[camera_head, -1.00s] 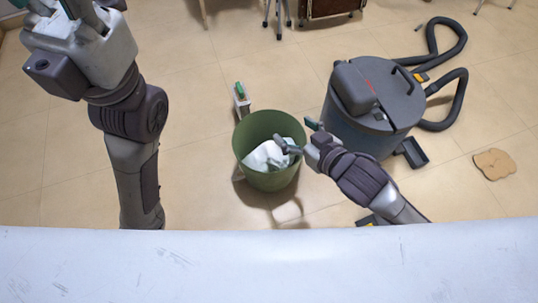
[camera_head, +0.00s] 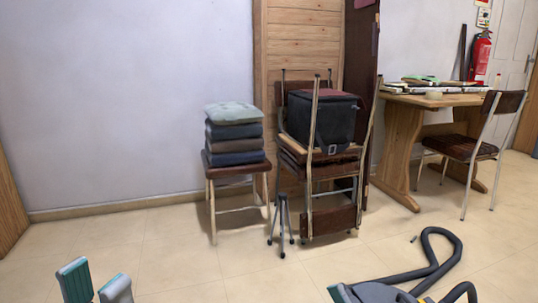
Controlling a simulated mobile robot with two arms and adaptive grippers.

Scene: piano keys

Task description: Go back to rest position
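My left gripper (camera_head: 96,284) shows at the bottom left of the head view. Its two fingertips, with teal pads, stand apart with nothing between them; the rest of it is cut off.
A vacuum hose (camera_head: 436,266) curves over the tiled floor at the bottom right. Floor at centre left is clear.

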